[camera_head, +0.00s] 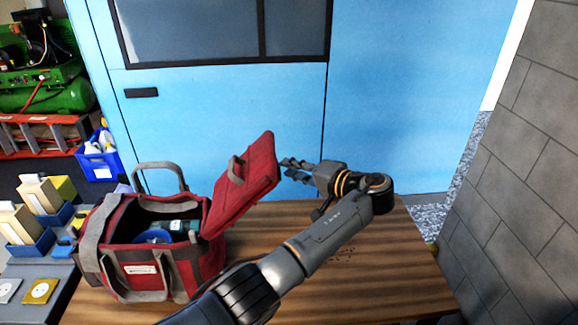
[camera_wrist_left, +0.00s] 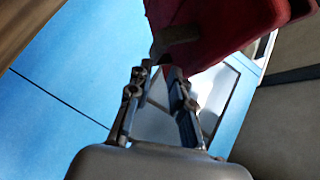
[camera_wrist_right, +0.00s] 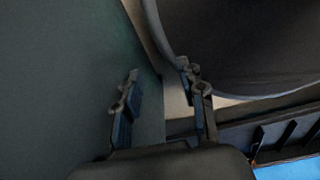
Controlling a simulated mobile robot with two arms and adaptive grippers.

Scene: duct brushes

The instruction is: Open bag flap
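The red and grey tool bag (camera_head: 128,262) stands on the wooden table at the left. Its red flap (camera_head: 250,184) is raised and tilted up at the bag's right side, so the bag's mouth is open. A grey handle (camera_head: 236,168) sits on the flap's face. My left gripper (camera_head: 285,168) is just right of the flap, with fingers apart and nothing between them. In the left wrist view, the flap (camera_wrist_left: 225,25) and a strap hang just beyond the fingertips (camera_wrist_left: 157,72); contact cannot be told. My right gripper (camera_wrist_right: 158,75) is open and empty, outside the head view.
A blue item and a teal tool (camera_head: 184,226) lie inside the bag. Blue bins (camera_head: 35,243) with boxes stand left of the bag. A blue panel wall (camera_head: 420,90) is behind the table, and a grey block wall (camera_head: 520,180) is at the right. The table's right part is clear.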

